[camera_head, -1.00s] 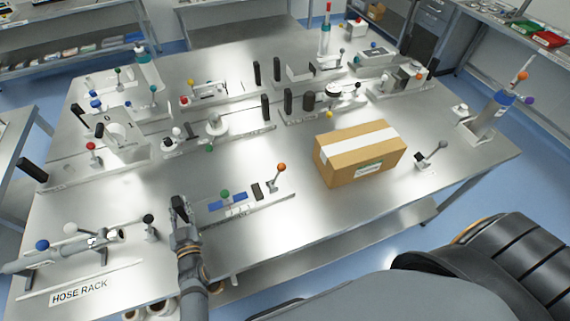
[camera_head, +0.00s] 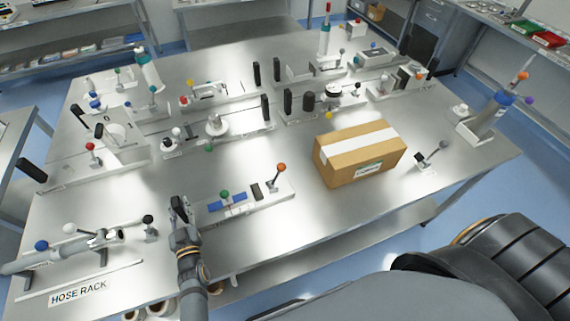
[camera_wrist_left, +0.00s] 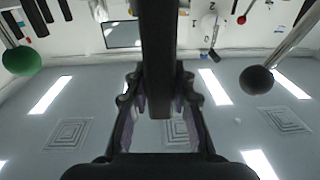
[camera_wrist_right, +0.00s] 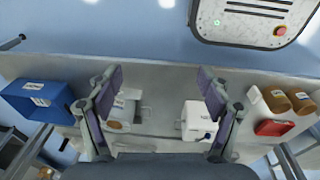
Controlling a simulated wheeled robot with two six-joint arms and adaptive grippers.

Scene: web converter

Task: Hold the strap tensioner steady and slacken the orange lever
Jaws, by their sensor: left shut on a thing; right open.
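The strap tensioner (camera_head: 240,209) lies near the front edge of the steel table in the head view. It has a pale base, a blue strap (camera_head: 220,203), a green-knobbed lever (camera_head: 225,195) and a black block. Its orange-knobbed lever (camera_head: 277,177) stands tilted at the right end. My left gripper (camera_head: 180,208) is at the tensioner's left end, shut on a black upright handle (camera_wrist_left: 157,50), which fills the middle of the left wrist view. My right gripper (camera_wrist_right: 160,80) is open and empty in the right wrist view; it does not show in the head view.
A taped cardboard box (camera_head: 359,153) stands right of the orange lever. A hose rack (camera_head: 70,250) with a black-knobbed lever (camera_head: 149,226) is left of my left gripper. Several levered fixtures fill the back. The right wrist view shows a bench with a blue bin (camera_wrist_right: 38,98).

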